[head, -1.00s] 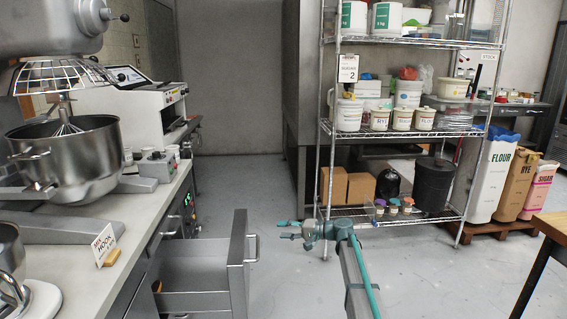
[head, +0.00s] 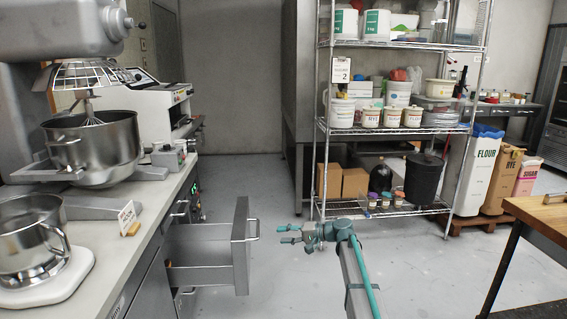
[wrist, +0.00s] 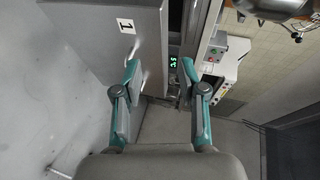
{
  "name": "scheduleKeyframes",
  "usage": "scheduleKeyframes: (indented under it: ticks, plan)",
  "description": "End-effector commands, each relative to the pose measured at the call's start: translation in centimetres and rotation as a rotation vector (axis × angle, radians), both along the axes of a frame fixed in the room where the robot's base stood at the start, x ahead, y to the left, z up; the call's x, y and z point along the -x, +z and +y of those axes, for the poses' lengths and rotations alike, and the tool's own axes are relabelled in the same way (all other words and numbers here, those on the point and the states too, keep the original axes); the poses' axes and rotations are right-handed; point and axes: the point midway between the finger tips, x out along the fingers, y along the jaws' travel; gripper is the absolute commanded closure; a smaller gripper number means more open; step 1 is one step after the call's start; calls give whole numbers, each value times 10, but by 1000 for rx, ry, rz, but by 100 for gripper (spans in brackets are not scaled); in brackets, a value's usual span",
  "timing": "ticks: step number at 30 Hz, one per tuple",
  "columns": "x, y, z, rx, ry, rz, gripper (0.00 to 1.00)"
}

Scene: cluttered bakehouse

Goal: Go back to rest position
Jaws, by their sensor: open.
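My gripper (head: 284,234) is open and empty in the head view, over the aisle floor. It points left toward the open drawer (head: 240,250) and stands a little to the right of the drawer's handle, apart from it. My teal and grey arm runs from it down to the bottom edge. In the wrist view my gripper (wrist: 159,85) shows two spread teal fingers with nothing between them. A grey front marked 1 (wrist: 126,26) and a green lit display (wrist: 173,62) lie beyond the fingertips.
The counter (head: 140,205) on the left bears a mixer bowl (head: 92,147) and a steel pot on a scale (head: 48,290). A wire shelf rack (head: 395,131) stands behind my arm. Flour sacks (head: 475,172) and a wooden table (head: 540,215) are on the right. The floor (head: 250,175) is clear between.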

Motion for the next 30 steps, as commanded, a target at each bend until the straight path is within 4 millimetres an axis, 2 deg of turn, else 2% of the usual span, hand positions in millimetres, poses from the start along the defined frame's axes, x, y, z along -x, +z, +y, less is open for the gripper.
scheduleKeyframes:
  ticks: [8,11,14,17,21,26,30]
  plan:
    - [53,-64,-9,187,61,69,59]
    - [75,-95,-13,249,84,106,59]
    - [105,-134,-19,321,111,154,59]
    - [146,-185,-27,410,148,222,59]
    - [212,-256,-42,537,209,327,59]
    - [294,-329,-63,673,288,454,59]
    - [373,-382,-82,787,364,567,59]
